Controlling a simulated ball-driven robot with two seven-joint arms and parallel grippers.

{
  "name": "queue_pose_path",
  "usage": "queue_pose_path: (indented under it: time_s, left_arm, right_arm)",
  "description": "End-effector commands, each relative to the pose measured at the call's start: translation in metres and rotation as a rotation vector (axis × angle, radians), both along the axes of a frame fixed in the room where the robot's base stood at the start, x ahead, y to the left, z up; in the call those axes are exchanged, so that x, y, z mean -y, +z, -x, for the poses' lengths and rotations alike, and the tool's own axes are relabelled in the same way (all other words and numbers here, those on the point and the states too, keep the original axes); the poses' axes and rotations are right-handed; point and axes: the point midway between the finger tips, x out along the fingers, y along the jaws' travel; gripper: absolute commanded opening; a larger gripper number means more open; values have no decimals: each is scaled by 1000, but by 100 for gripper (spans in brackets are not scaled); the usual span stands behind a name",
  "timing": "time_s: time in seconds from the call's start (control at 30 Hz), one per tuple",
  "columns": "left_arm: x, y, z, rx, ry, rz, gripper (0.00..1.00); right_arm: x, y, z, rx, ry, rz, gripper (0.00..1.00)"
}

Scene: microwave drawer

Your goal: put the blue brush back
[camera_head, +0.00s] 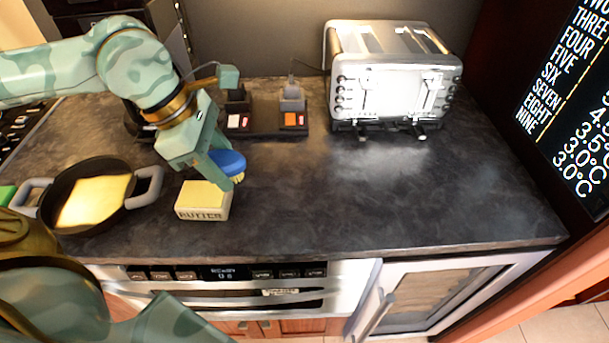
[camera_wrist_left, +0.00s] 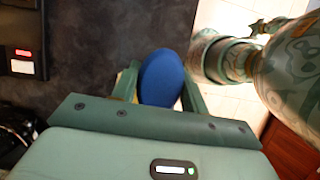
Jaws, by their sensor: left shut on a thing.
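The blue brush (camera_head: 228,163) is between the fingers of my left gripper (camera_head: 234,177), which is shut on it. It is held just above and behind the butter box (camera_head: 203,200) on the dark counter. In the left wrist view the brush (camera_wrist_left: 161,78) shows as a rounded blue top between the two green fingers (camera_wrist_left: 160,90); its lower part is hidden.
A pan (camera_head: 84,228) with yellow food sits at the left. A silver toaster (camera_head: 385,75) stands at the back. The right half of the counter (camera_head: 400,200) is clear up to its front edge. Below is an oven front with a glass door (camera_head: 440,298).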

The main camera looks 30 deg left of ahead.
Motion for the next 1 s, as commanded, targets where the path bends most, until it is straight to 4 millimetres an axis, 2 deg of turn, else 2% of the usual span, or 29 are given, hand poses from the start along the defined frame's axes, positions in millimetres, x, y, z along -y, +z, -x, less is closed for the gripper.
queue_pose_path:
  time_s: [0.13, 0.37, 0.5, 0.83, 1.0]
  left_arm:
    - [5, -10, -23, 1, 18, 9, 26]
    - [11, -42, -91, -1, 18, 6, 26]
    - [12, -74, -114, -4, 17, 3, 26]
    - [14, -100, -137, -2, 17, 2, 26]
    - [13, -130, -137, -5, 16, 1, 26]
  right_arm:
    - [-9, -2, 1, -2, -2, -11, 65]
    - [-9, -7, 4, -8, -1, -11, 65]
    - [-6, -15, 6, -12, 0, -8, 65]
    - [-4, -22, 7, -16, 0, -5, 65]
    - [-1, -30, 10, -24, 0, -2, 65]
